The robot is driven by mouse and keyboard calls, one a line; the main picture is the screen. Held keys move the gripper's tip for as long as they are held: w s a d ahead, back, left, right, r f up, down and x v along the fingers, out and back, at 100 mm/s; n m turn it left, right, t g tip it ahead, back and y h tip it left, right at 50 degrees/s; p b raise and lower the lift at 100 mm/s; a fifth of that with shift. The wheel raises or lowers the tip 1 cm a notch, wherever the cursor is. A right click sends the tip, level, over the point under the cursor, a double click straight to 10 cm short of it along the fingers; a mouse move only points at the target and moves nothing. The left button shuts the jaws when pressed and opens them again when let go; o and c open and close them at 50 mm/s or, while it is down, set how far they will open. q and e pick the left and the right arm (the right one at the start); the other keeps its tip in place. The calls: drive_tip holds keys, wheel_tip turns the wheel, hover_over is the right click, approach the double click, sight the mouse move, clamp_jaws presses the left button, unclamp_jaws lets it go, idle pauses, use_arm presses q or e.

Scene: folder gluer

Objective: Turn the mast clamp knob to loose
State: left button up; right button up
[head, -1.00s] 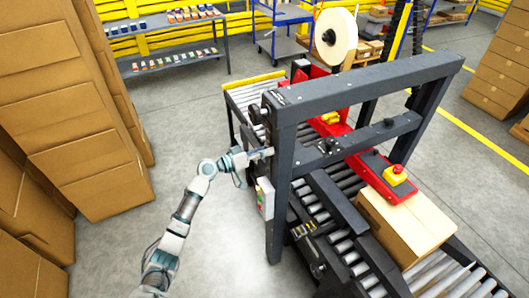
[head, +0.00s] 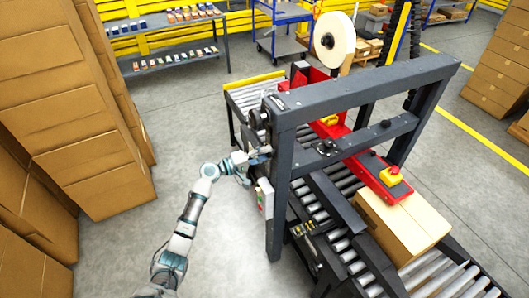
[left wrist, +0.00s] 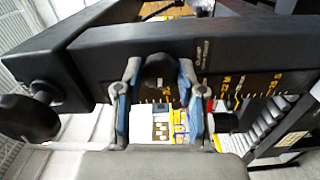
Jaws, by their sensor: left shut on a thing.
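The machine's dark grey mast frame (head: 275,190) stands right of my left arm. My left gripper (head: 266,153) reaches its left post. In the left wrist view my left gripper (left wrist: 158,75) has its two blue-grey fingers on either side of a round black knob (left wrist: 158,68), shut on it. This appears to be the mast clamp knob. It sits on the dark beam beside small white print and a yellow scale. The fingers hide its sides, and I cannot read its setting. In the head view the knob is hidden by the gripper. My right gripper is out of view.
A larger black handwheel (left wrist: 28,118) is left of the fingers in the left wrist view. A control box (head: 265,198) hangs on the post just below my gripper. Stacked cartons (head: 85,110) stand at left. Bare floor lies between them and the machine.

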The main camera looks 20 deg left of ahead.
use_arm(q)
drive_tip(key=shift+w+a+r+n, duration=0.1)
drive_tip(key=shift+a+r+n, duration=0.1)
drive_tip(key=shift+n, duration=0.4)
drive_tip(key=shift+p, duration=0.3)
drive_tip(key=shift+f, duration=0.1)
drive_tip(key=o, duration=1)
drive_tip(key=shift+o, duration=0.6)
drive_tip(key=shift+w+f, duration=0.15)
drive_tip(key=shift+f, duration=0.05)
drive_tip(key=shift+a, duration=0.1)
drive_tip(key=v, duration=1.2)
drive_tip(key=shift+f, duration=0.1)
